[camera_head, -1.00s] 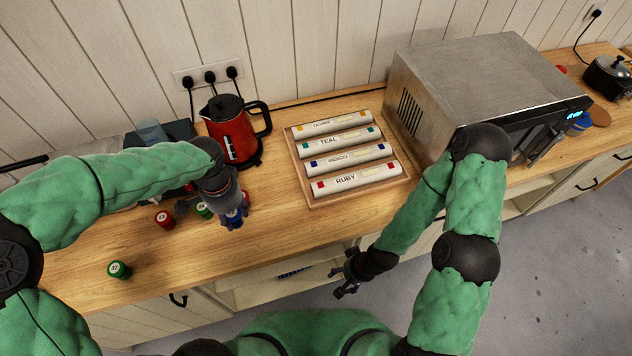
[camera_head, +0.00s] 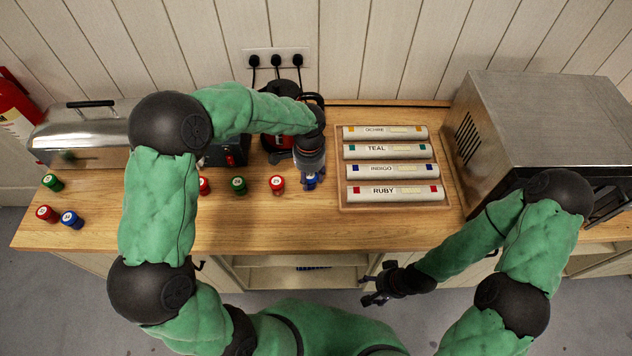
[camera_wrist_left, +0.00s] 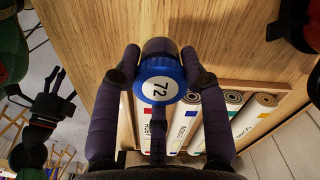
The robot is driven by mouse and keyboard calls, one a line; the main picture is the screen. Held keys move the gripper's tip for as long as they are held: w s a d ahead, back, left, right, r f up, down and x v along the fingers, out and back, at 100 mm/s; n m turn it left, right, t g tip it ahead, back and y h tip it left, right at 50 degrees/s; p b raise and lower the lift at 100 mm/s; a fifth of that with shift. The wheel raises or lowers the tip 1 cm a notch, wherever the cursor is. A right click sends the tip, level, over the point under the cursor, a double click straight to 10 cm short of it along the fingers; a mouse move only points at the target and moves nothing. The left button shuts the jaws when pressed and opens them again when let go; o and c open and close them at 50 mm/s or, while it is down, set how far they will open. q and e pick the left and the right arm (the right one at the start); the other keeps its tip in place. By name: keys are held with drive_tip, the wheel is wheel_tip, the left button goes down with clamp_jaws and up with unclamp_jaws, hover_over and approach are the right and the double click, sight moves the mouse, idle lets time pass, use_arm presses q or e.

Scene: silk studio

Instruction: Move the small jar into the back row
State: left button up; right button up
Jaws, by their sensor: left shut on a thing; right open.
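My left gripper (camera_head: 311,178) is shut on a small blue jar (camera_wrist_left: 152,90) whose white lid label reads 72. In the left wrist view the fingers lie on both sides of it. In the head view the jar is just right of a red jar (camera_head: 277,184), a green jar (camera_head: 239,185) and another red jar (camera_head: 204,186), roughly in line with them. The gripper hides part of it, and I cannot tell whether it touches the counter. My right gripper (camera_head: 375,287) is open and empty in front of the counter.
A wooden tray (camera_head: 342,196) with labelled rolls stands close right of the held jar. A dark and red kettle (camera_head: 280,145) is behind. Further left are a green jar (camera_head: 52,182), a red jar (camera_head: 47,213) and a blue jar (camera_head: 72,219). The counter front (camera_head: 270,225) is clear.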

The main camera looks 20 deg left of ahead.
sight(316, 181)
use_arm(q)
drive_tip(key=w+f, duration=0.1)
drive_tip(key=w+d+f, duration=0.1)
drive_tip(key=f, duration=0.1)
drive_tip(key=shift+w+f, duration=0.15)
drive_tip(key=shift+w, duration=0.1)
drive_tip(key=shift+w+f+b, duration=0.15)
drive_tip(key=shift+f+b, duration=0.15)
drive_tip(key=shift+f, duration=1.2)
drive_tip(key=shift+f, duration=0.1)
drive_tip(key=o, duration=1.2)
